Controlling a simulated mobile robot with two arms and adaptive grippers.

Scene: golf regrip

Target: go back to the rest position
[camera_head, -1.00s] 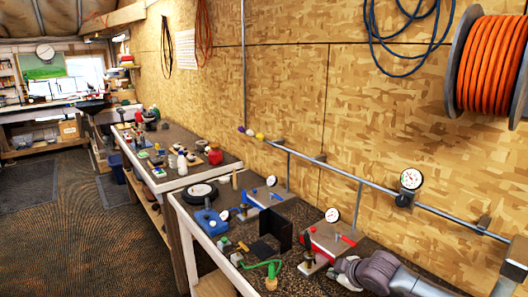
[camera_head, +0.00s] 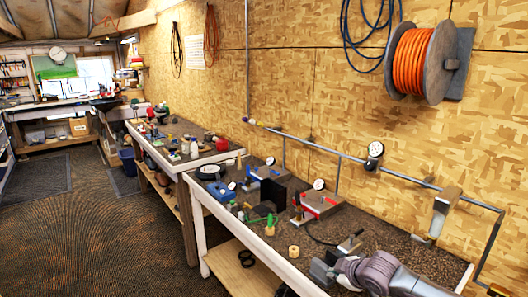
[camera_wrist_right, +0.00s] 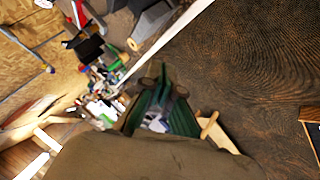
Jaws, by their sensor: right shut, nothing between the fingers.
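My right gripper (camera_head: 326,272) shows at the bottom right of the head view, at the end of my grey arm, over the near front part of the workbench (camera_head: 405,242). In the right wrist view its dark green fingers (camera_wrist_right: 160,112) point away from the camera. They are shut and hold nothing. I cannot tell the exact gap between the gripper and the bench. My left gripper is not in view.
Tools and a red-and-grey fixture (camera_head: 320,203) crowd the bench. A tan ring (camera_head: 294,251) lies near its front edge. A pipe with a dial gauge (camera_head: 375,149) runs along the wall, below an orange hose reel (camera_head: 425,62). The floor (camera_head: 95,225) at left is open.

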